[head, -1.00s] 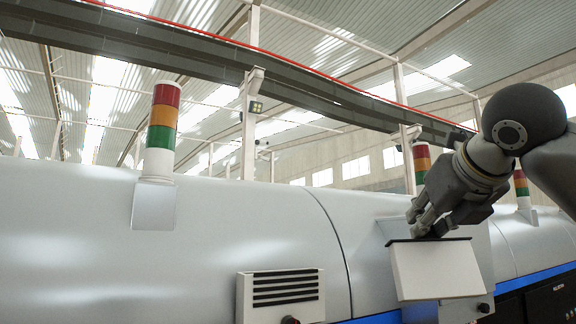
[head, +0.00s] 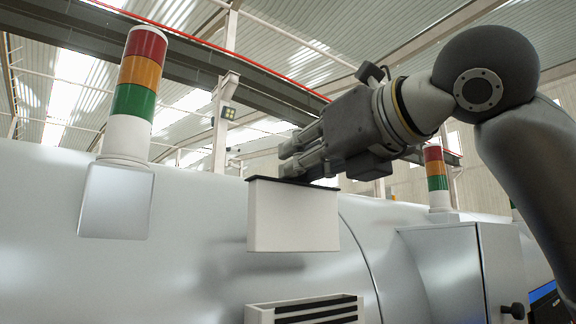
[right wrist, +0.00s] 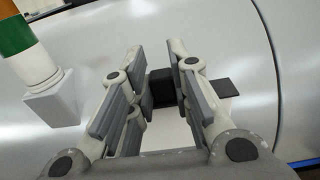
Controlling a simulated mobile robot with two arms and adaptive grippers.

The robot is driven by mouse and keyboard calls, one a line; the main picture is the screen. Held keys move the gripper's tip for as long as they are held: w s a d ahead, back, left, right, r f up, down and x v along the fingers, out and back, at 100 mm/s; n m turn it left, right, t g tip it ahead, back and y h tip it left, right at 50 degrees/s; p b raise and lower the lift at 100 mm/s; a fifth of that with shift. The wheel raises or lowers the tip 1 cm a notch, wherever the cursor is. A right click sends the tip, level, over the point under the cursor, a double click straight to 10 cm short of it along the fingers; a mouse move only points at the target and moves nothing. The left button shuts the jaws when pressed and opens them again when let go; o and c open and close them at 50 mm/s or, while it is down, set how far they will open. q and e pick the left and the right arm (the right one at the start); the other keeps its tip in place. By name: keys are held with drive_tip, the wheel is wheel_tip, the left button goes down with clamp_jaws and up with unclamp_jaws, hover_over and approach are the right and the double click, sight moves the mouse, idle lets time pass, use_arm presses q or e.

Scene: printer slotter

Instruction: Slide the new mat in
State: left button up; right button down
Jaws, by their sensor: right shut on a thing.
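The new mat (head: 293,218) is a flat white panel with a black top edge, hanging upright in the head view. My right gripper (head: 290,162) is shut on its black top part and holds it in the air. In the right wrist view, the black grip (right wrist: 162,87) sits between the fingers, and part of the white panel (right wrist: 170,132) shows below them. A white slotted unit (head: 258,315) with dark slats stands on the machine below the mat, apart from it and cut off by the lower edge. My left gripper is not in view.
A signal light (head: 138,92) in red, orange, green and white stands on the grey machine (head: 200,270) at left. Another signal light (head: 437,178) stands at right. A grey box (head: 450,270) with a black knob (head: 513,311) juts out at lower right.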

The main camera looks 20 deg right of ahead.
sight(301, 191)
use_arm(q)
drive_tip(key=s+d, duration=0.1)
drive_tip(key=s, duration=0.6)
use_arm(e)
drive_tip(key=r+v, duration=0.1)
drive_tip(key=v, duration=0.3)
drive_tip(key=f+b, duration=0.1)
drive_tip(key=f, duration=0.1)
drive_tip(key=w+f+b, duration=0.1)
drive_tip(key=f+b, duration=0.1)
drive_tip(key=f, duration=0.1)
drive_tip(key=shift+w+a, duration=0.2)
drive_tip(key=shift+a, duration=0.05)
drive_tip(key=shift+s+f, duration=0.15)
drive_tip(key=shift+f, duration=0.2)
drive_tip(key=shift+r, duration=0.25)
drive_tip(key=shift+a, duration=0.1)
drive_tip(key=shift+p, duration=0.35)
use_arm(q)
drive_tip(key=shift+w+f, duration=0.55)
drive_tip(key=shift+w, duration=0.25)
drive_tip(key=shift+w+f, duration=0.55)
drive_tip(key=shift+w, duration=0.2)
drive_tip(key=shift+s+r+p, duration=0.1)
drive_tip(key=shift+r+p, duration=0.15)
drive_tip(key=shift+p, duration=0.05)
